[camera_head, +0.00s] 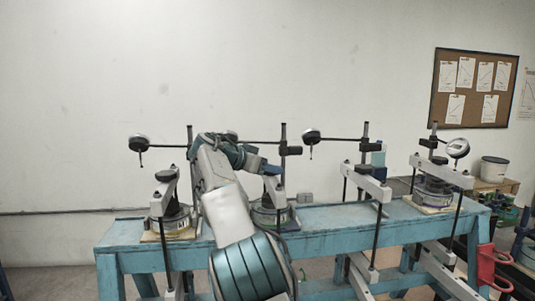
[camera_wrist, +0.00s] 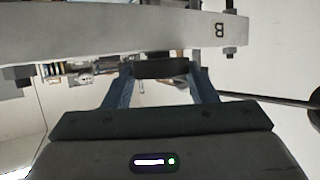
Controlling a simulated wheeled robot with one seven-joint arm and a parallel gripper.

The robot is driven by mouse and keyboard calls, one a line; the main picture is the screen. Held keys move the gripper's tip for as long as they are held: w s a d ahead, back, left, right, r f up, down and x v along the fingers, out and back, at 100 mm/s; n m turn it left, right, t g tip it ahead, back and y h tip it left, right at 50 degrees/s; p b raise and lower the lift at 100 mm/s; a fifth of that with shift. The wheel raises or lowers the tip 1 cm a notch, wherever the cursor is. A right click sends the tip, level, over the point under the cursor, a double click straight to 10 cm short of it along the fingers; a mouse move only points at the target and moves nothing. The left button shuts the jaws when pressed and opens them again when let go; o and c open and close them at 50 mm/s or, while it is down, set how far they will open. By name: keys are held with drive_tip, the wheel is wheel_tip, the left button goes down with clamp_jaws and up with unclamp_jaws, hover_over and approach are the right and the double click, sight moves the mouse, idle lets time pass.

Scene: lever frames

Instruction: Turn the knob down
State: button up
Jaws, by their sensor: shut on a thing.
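The dark, short cylindrical knob (camera_wrist: 165,69) sits between the two blue fingers of my gripper (camera_wrist: 162,74) in the wrist view. The fingers are shut on its sides. A pale beam (camera_wrist: 110,32) marked "B" runs across the picture just above the knob in that view. My fingertips are mostly hidden behind my own arm in the head view.
A blue bench (camera_head: 340,222) carries several similar lever frames. A left apparatus (camera_head: 166,200) and a right one (camera_head: 437,185) flank the middle. Dial gauges (camera_head: 312,136) on thin horizontal rods stand close around my arm. A notice board (camera_head: 474,88) hangs on the wall.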

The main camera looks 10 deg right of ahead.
drive_tip(key=shift+w+r+m+g+h+p, duration=0.25)
drive_tip(key=shift+m+g+p, duration=0.55)
drive_tip(key=shift+p, duration=0.9)
drive_tip(key=shift+f+m+g+h+p, duration=0.15)
drive_tip(key=shift+m+g+h+p, duration=0.2)
drive_tip(key=shift+m+g+p, duration=0.9)
drive_tip(key=shift+n+p, duration=0.25)
drive_tip(key=shift+p, duration=0.7)
drive_tip(key=shift+f+g+p, duration=0.35)
drive_tip(key=shift+p, duration=0.15)
drive_tip(key=o, duration=1)
drive_tip(key=shift+c, duration=0.2)
drive_tip(key=shift+r, duration=0.15)
drive_tip(key=shift+a+b, duration=0.1)
drive_tip(key=shift+b, duration=0.55)
